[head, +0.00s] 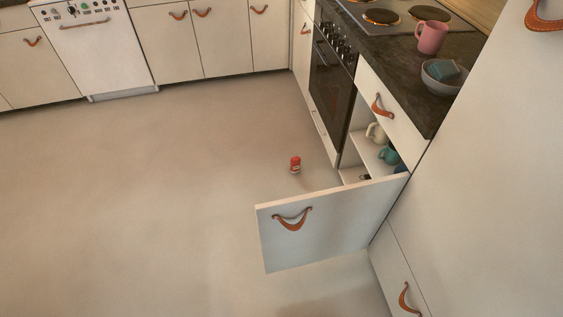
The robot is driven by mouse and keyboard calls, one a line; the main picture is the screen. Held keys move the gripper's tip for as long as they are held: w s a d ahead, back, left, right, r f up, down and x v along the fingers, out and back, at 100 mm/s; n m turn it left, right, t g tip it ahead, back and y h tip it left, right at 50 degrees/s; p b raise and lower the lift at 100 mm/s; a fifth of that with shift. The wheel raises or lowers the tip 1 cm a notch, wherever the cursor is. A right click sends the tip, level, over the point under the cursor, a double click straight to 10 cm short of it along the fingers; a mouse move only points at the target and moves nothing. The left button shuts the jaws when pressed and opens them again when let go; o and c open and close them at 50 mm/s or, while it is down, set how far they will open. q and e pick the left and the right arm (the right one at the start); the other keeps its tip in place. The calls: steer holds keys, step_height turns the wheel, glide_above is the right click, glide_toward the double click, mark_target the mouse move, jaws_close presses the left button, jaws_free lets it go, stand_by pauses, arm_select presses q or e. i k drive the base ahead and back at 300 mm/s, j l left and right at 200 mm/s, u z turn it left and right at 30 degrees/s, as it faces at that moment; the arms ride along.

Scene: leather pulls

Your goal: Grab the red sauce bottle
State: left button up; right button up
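A small red bottle (295,165) with a pale label stands upright on the floor, right of the middle in the head view. It is just behind the open cabinet door (335,228) and in front of the oven side of the counter. Nothing touches it. Neither of my grippers shows in the head view, so I cannot see where they are relative to the bottle.
The open door juts into the floor from the right-hand cabinet; its shelves hold a teal mug (388,155) and a cream mug (376,132). A pink mug (432,37) and a bowl (446,76) stand on the counter. The floor (140,200) at left is clear.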

mark_target(297, 160)
steer(key=i+j, duration=0.15)
steer(key=j, duration=0.2)
steer(key=i+j+z, duration=0.15)
steer(key=j, duration=0.25)
steer(key=i+j, duration=0.2)
steer(key=j, duration=0.2)
steer(key=i+j+z, duration=0.1)
steer(key=j, duration=0.25)
steer(key=i+j+z, duration=0.1)
steer(key=j, duration=0.3)
steer(key=i+j+z, duration=0.15)
steer(key=i+j, duration=0.3)
steer(key=i, duration=0.15)
steer(key=i+j+z, duration=0.1)
steer(key=i+j, duration=0.4)
steer(key=i, duration=0.1)
